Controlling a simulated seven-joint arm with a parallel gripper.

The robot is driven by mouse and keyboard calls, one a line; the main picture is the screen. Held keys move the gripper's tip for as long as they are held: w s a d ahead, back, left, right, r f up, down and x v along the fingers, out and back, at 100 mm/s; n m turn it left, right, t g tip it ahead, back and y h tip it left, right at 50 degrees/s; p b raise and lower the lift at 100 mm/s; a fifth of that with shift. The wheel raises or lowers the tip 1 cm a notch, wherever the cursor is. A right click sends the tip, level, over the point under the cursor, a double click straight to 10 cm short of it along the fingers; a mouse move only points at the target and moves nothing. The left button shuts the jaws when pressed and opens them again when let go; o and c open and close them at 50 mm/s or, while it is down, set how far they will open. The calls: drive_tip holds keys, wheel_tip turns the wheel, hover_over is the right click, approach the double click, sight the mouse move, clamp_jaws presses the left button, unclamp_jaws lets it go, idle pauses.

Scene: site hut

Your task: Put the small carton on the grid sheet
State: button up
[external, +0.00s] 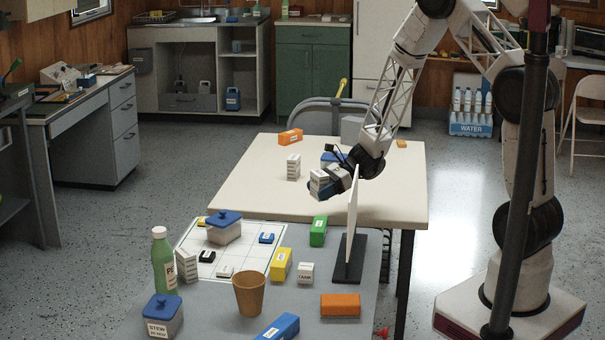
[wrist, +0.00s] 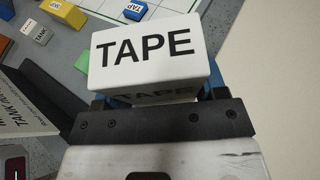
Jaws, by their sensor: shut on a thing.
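My gripper (external: 334,185) is shut on a small white carton (external: 320,182), held up over the front part of the cream table, left of an upright white panel. In the wrist view the carton (wrist: 147,55) fills the space between the fingers, and its face reads TAPE. The white grid sheet (external: 250,254) lies on the grey table, to the left of and nearer the camera than my gripper.
The upright panel (external: 352,215) on a black base stands beside my gripper. A green box (external: 318,231), yellow box (external: 280,265) and white cube (external: 305,273) stand right of the sheet. A green bottle (external: 163,262) and brown cup (external: 249,293) border it. Its middle has bare patches.

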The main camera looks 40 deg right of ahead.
drive_tip(key=s+a+r+n+g, duration=0.1)
drive_tip(key=s+a+n+g, duration=0.1)
drive_tip(key=a, duration=0.7)
drive_tip(key=s+a+n+g, duration=0.1)
drive_tip(key=a+g, duration=0.1)
drive_tip(key=a, duration=0.6)
drive_tip(key=r+n+g+h, duration=0.1)
drive_tip(key=r+n+g, duration=0.1)
drive_tip(key=n+g, duration=0.2)
hover_over(248, 262)
drive_tip(key=shift+f, duration=0.15)
drive_tip(key=shift+f, duration=0.15)
drive_tip(key=shift+t, duration=0.3)
drive_tip(key=shift+f, duration=3)
drive_tip(key=shift+m, duration=0.3)
drive_tip(key=shift+f, duration=1.85)
drive_tip(key=shift+f, duration=0.15)
drive_tip(key=o, duration=0.9)
drive_tip(key=shift+w+d+r, duration=0.1)
drive_tip(key=shift+d+r, duration=0.05)
drive_tip(key=shift+r, duration=0.05)
